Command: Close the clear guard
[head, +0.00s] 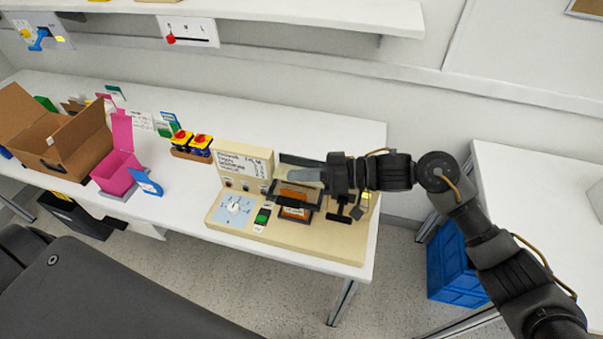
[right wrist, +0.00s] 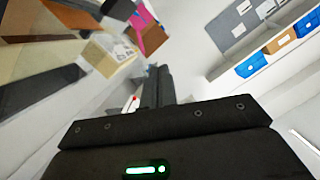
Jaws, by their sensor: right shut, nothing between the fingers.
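The beige rotary switch station (head: 335,240) stands at the right end of the long white table. A round white dial on a pale blue plate (head: 234,207) sits at its left. A dark-framed part with orange behind it (head: 296,211), seemingly the clear guard, is near its middle; its angle is hard to tell. My right gripper (head: 298,175) reaches in from the right, shut and empty, over the back of this part. I cannot tell whether they touch. In the right wrist view, the shut fingers (right wrist: 157,88) point away. My left gripper is out of view.
A green switch (head: 262,216) sits beside the dial. A blue crate (head: 452,268) is on the floor at right. A shelf (head: 330,12) runs above.

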